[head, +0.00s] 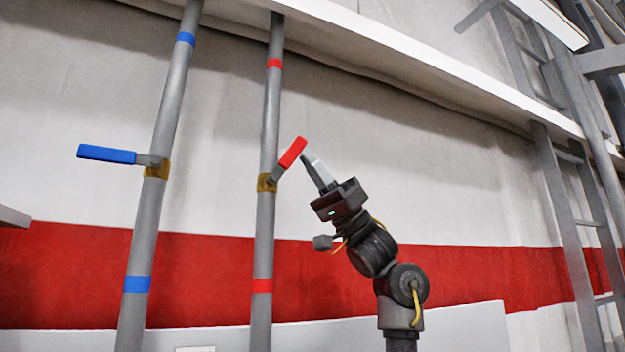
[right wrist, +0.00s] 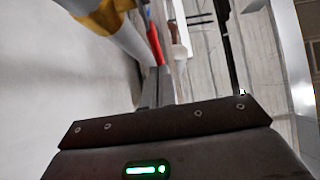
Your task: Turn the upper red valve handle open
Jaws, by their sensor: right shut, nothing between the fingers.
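The red valve handle (head: 293,151) sits on a brass-coloured valve body (head: 265,183) on the right-hand grey pipe (head: 269,120). The handle slants up and to the right from the valve. My right gripper (head: 309,157) is shut and empty, its fingertips close beside the handle's upper end on the right. I cannot tell whether they touch it. In the right wrist view the red handle (right wrist: 153,40) shows just beyond the shut fingers (right wrist: 164,72), partly hidden by them. My left gripper is out of view.
A blue handle (head: 106,154) points left from the valve on the left-hand pipe (head: 174,85). A white ledge (head: 400,48) runs above along the wall. Metal ladder-like framing (head: 565,210) stands at the right. The space between my right arm and that framing looks clear.

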